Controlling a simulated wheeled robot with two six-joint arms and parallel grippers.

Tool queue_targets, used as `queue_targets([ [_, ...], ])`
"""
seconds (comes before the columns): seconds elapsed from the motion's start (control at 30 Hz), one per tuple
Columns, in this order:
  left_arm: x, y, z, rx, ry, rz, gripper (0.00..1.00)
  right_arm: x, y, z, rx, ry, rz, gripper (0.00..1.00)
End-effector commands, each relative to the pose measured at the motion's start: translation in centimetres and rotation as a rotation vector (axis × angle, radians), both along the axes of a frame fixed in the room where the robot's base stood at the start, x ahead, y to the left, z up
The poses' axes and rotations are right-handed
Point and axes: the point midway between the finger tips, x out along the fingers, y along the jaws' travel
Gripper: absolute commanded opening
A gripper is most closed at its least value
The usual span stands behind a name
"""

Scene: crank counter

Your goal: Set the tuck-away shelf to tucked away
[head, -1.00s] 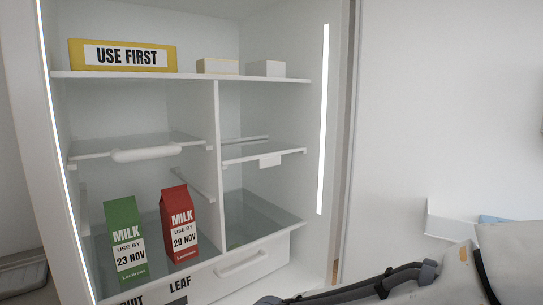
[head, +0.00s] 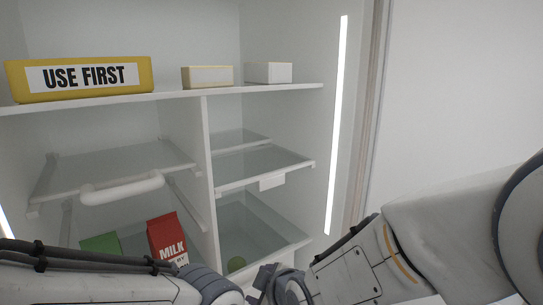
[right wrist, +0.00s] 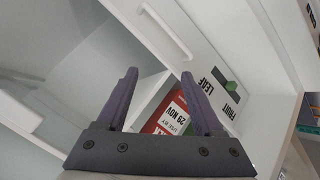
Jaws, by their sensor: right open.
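In the head view the right compartment has a two-part glass shelf. Its front panel (head: 262,165) has a white front edge with a small white tab (head: 272,182), and its rear panel (head: 238,141) lies slightly higher behind. The left compartment has a glass shelf (head: 115,168) with a thick white bar handle (head: 122,188). I cannot tell from any label which is the tuck-away shelf. My right gripper (right wrist: 160,73) is open and empty in the right wrist view, with the red milk carton (right wrist: 172,115) behind its fingers. My left forearm crosses the head view's lower left; its gripper is not visible.
The red milk carton (head: 167,236) and a green carton (head: 101,244) stand under the left shelf. A yellow USE FIRST bin (head: 80,77) and two small boxes (head: 208,76) (head: 268,72) sit on the top shelf. A drawer handle (right wrist: 166,28) shows in the right wrist view.

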Motion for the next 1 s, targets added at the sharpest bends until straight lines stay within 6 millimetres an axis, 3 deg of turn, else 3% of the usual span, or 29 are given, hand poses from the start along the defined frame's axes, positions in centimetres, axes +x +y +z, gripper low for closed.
queue_targets([
  [0.03,0.0,0.0,2.5,0.000,0.000,0.000,1.00,2.2,-0.2,2.9,-0.038,-0.118,0.025,0.69],
  [0.2,0.0,0.0,5.7,0.000,0.000,0.000,1.00,7.8,-1.6,9.2,-0.215,-0.515,0.068,0.69],
  [0.4,0.0,0.0,7.7,0.000,0.000,0.000,1.00,10.5,-3.6,14.0,-0.408,-0.800,0.051,0.69],
  [0.67,0.0,0.0,8.5,0.001,0.001,0.000,1.00,12.2,-4.0,15.4,-0.479,-0.888,0.037,0.69],
  [1.0,0.0,0.0,10.7,0.000,0.000,0.000,1.00,18.2,-2.6,15.5,-0.476,-0.886,0.037,0.69],
])
